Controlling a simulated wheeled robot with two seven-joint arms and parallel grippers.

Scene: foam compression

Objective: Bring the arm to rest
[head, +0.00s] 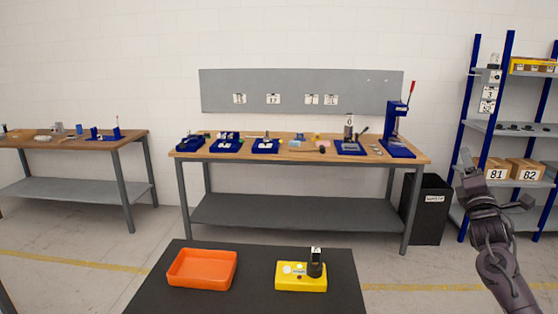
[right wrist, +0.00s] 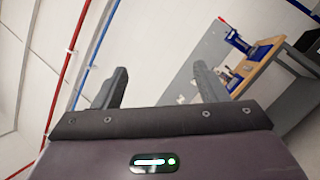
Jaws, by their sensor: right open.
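My right gripper (head: 466,161) is raised at the right side of the head view, in front of the shelf rack and apart from everything. In the right wrist view its two fingers (right wrist: 158,88) stand wide apart with nothing between them. Behind them are the wall and, tilted, the workbench. My left gripper does not show in either view.
A dark table (head: 254,259) in front bears an orange tray (head: 201,285) and a yellow device (head: 301,283). Behind stands a workbench (head: 300,155) with blue fixtures and a press (head: 396,128). A black bin (head: 427,212) and a shelf rack (head: 540,131) are at right.

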